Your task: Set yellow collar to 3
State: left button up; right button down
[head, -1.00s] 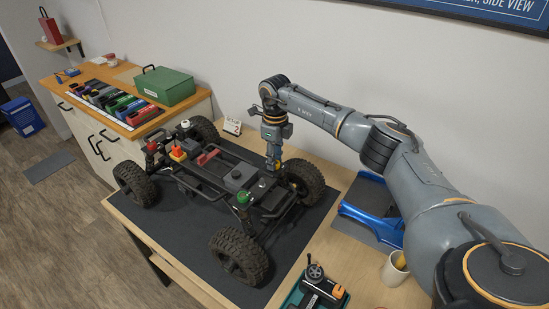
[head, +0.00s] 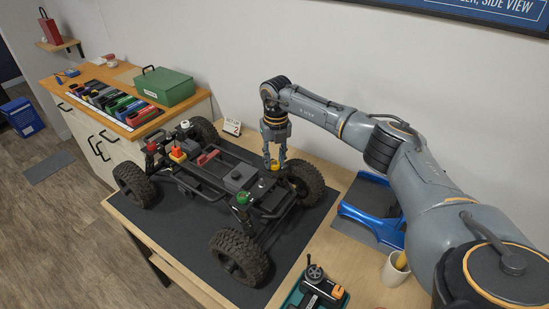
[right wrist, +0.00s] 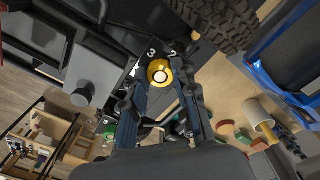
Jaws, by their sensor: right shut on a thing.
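The yellow collar (head: 275,164) sits on top of a shock at the crawler's near-wall corner, beside a black tire. My right gripper (head: 274,161) points down over it. In the right wrist view the yellow collar (right wrist: 160,76) lies between the fingertips, and the gripper is shut on it. White numerals 3 and 2 show on a black plate (right wrist: 143,68) beyond the collar. I cannot tell which number the collar's mark points to. The crawler (head: 215,174) stands on a dark mat. My left gripper is not in view.
A green collar (head: 242,197) sits at the near corner; red and white ones are at the far end. A card with a 2 (head: 232,127) stands behind the crawler. A blue body shell (head: 366,222), a cup (head: 395,270) and a remote (head: 317,290) lie to the right.

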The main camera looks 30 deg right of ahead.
jog(key=m, duration=0.3)
jog(key=shift+m, duration=0.4)
jog(key=m+p, duration=0.1)
jog(key=m, duration=0.2)
jog(key=shift+m, duration=0.3)
jog(key=m+p, duration=0.1)
jog(key=m, duration=0.2)
jog(key=shift+s, duration=0.1)
jog(key=shift+m+p, duration=0.35)
jog(key=shift+m, duration=1.55)
jog(key=shift+f, duration=0.1)
jog(key=c, duration=1)
grip_release()
jog(key=shift+c, duration=0.2)
